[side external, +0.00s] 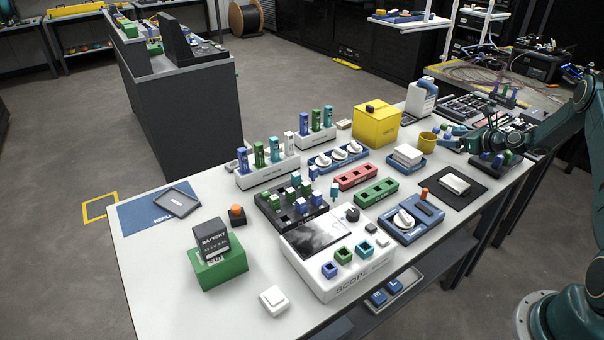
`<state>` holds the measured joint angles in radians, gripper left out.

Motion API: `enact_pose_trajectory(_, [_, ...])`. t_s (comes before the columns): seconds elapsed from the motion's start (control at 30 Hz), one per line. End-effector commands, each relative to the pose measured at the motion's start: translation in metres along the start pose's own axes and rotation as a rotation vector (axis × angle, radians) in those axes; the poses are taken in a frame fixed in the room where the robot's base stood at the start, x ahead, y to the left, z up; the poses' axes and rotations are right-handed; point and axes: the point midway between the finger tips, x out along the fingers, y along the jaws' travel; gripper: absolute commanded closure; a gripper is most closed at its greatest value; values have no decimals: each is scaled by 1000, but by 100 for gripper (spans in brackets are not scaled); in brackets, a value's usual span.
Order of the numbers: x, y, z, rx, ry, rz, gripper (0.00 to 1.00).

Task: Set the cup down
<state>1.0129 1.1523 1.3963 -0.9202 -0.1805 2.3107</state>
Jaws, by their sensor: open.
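A small yellow cup (427,139) stands upright at the far right part of the white table, just behind a blue tray with white blocks. My gripper (444,142) is low over the table, immediately to the right of the cup, with its dark fingers pointing left toward it. The gripper is open. The picture is too small to tell whether a finger touches the cup. The cup's base is partly hard to see, but it appears to be at table level.
The blue tray (406,160) is close in front. A black mat (453,187) with a white block lies nearer. Several racks and devices crowd the table (175,265).

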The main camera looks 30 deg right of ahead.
Motion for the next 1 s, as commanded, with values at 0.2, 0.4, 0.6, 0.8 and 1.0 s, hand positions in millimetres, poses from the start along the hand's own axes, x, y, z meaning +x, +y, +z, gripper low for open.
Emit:
enact_pose_trajectory(0.2, [2,27,38,-180,41,45,21])
enact_pose_trajectory(0.4, [-4,72,88,-461,102,117,21])
enact_pose_trajectory(0.6, [-20,125,134,-759,153,199,21])
enact_pose_trajectory(0.8, [-45,178,171,-1050,190,282,21])
enact_pose_trajectory(1.0, [-79,231,198,-1331,212,368,21])
